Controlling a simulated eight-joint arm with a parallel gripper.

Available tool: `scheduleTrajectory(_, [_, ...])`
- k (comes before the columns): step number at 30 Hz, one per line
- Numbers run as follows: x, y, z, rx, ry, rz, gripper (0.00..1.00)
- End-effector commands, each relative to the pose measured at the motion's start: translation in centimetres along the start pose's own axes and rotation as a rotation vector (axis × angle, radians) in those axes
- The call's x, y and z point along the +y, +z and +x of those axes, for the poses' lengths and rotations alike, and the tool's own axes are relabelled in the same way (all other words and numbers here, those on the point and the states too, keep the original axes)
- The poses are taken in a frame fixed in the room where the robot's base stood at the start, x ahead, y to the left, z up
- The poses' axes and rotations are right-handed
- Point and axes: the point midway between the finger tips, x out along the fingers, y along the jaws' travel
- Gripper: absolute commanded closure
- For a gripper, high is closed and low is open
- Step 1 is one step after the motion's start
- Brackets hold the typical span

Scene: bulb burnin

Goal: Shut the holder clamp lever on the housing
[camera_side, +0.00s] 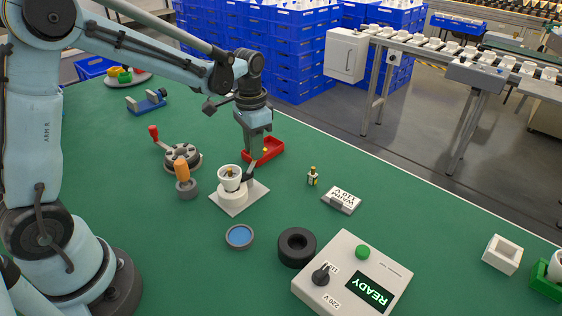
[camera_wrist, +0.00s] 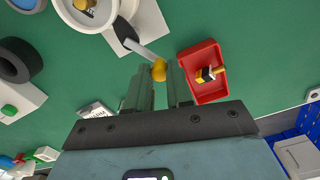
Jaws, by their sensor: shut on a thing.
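The white cup-shaped housing (camera_side: 229,177) sits in the holder, on a pale square base plate (camera_side: 240,201); a brownish part shows inside its mouth. In the wrist view the housing (camera_wrist: 88,12) is cut off at the top left. The clamp lever (camera_side: 251,172) stands on the housing's side nearest my gripper and slants up and away from it. In the wrist view the lever (camera_wrist: 139,47) runs from a black pivot end to a yellow ball knob (camera_wrist: 159,70). My gripper (camera_wrist: 160,80) is shut on this knob, fingers on either side. It also shows in the side view (camera_side: 261,147).
A red tray (camera_side: 271,147) lies close beyond my gripper, with a small yellow-and-black part (camera_wrist: 208,74) in it. An orange-handled tool (camera_side: 182,173) stands left of the holder. A blue-centred dish (camera_side: 239,237), a black ring (camera_side: 296,248) and a control box (camera_side: 345,280) lie in front.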

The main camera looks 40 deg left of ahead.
Motion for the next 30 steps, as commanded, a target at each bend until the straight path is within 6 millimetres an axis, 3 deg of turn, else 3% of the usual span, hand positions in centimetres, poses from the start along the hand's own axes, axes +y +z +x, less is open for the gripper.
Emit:
scheduleTrajectory(5, [0.1, 0.0, 0.1, 0.0, 0.003, 0.002, 1.0])
scheduleTrajectory(6, [0.1, 0.0, 0.1, 0.0, 0.003, 0.002, 0.73])
scheduleTrajectory(10, [0.1, 0.0, 0.1, 0.0, 0.002, 0.001, 0.53])
scheduleTrajectory(22, [0.0, 0.0, -0.6, 0.001, 0.001, 0.0, 0.53])
scheduleTrajectory(30, [0.1, 0.0, -4.8, 0.001, 0.001, 0.0, 0.53])
